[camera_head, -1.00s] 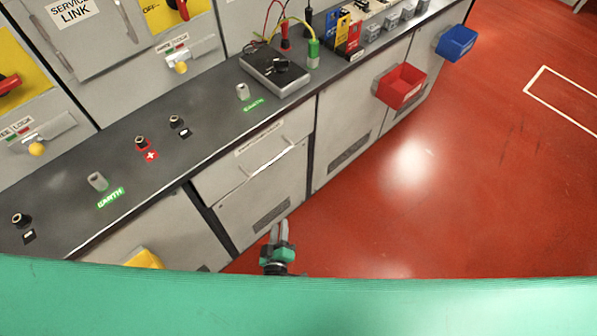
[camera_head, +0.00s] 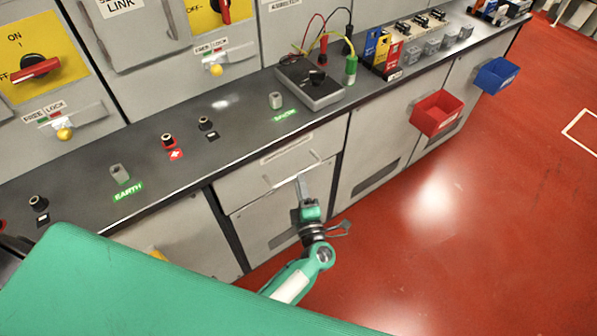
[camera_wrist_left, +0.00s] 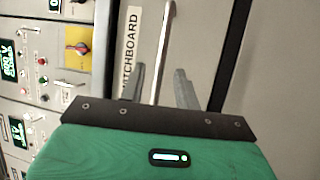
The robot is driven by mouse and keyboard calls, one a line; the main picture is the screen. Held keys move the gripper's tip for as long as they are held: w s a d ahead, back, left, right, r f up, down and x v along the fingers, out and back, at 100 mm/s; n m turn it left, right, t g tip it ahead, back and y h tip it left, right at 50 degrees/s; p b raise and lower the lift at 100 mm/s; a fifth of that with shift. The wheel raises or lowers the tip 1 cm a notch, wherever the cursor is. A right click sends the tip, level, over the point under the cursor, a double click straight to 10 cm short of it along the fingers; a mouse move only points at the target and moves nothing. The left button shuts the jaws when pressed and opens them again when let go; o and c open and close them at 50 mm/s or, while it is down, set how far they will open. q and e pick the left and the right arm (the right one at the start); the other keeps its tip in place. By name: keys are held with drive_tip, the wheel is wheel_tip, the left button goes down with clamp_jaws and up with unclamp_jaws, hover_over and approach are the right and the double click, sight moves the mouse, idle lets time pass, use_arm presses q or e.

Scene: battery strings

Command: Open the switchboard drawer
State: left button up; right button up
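The switchboard drawer (camera_head: 262,172) is a grey front under the dark countertop, with a label strip along its top. It looks flush with the cabinet. Its thin bar handle (camera_head: 318,158) crosses the front. My left gripper (camera_head: 302,184) is at the handle. In the left wrist view, my left gripper (camera_wrist_left: 159,76) has its fingers apart on either side of the handle bar (camera_wrist_left: 163,45), with gaps on both sides. The drawer label (camera_wrist_left: 131,45), partly hidden by a finger, reads "…ITCHBOARD". My right gripper is not in view.
The countertop (camera_head: 235,130) carries sockets and a grey meter box (camera_head: 310,82) with leads. A red bin (camera_head: 437,113) and a blue bin (camera_head: 496,75) stick out from the cabinets at right. The red floor (camera_head: 420,260) in front is clear. A green surface covers the lower left.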

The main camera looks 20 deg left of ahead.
use_arm(q)
drive_tip(key=shift+x, duration=2.05)
clamp_jaws()
